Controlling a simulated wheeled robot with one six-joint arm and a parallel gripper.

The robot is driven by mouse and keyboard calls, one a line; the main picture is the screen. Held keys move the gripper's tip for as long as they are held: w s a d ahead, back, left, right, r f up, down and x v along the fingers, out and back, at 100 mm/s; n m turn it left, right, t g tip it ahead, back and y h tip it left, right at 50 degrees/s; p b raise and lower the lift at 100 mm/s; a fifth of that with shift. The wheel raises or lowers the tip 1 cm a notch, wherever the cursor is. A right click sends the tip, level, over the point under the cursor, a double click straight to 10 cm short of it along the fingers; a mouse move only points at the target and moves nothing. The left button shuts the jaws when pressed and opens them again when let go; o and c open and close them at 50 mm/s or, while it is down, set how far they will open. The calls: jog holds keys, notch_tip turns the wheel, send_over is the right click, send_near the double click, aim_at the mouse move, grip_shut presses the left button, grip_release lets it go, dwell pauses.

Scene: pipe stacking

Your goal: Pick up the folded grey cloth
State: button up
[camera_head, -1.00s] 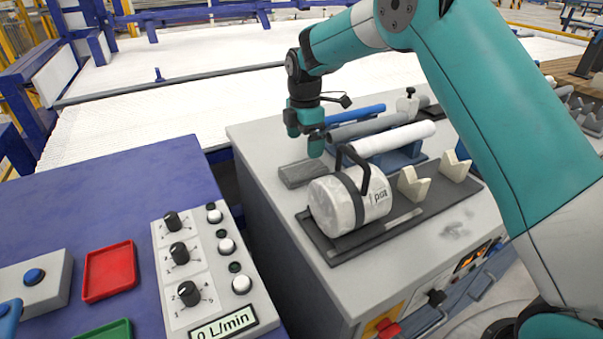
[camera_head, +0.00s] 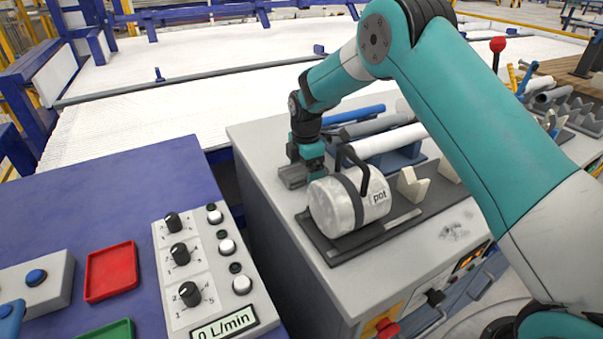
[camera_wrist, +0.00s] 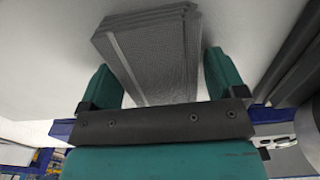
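The folded grey cloth (camera_head: 291,177) lies on the grey cabinet top, behind and left of the white pot. In the wrist view the cloth (camera_wrist: 150,52) shows as a stack of thin layers. My gripper (camera_head: 309,168) is low over the cloth, pointing down. In the wrist view my gripper (camera_wrist: 160,72) has one green finger on each side of the cloth. The fingers stand apart, with the cloth between them and no clear sign of a squeeze. The right finger is very close to the cloth's edge. Part of the cloth is hidden by my gripper in the head view.
The white pot (camera_head: 347,200) with a black handle lies on a dark tray (camera_head: 343,250), just in front of my gripper. Blue, grey and white pipes (camera_head: 390,141) lie behind it to the right. A blue table with a control panel (camera_head: 208,270) stands at left.

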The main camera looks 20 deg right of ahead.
jog(key=c, duration=0.7)
jog(key=shift+r, duration=0.15)
notch_tip(320, 180, up, 20)
jog(key=shift+f, duration=0.1)
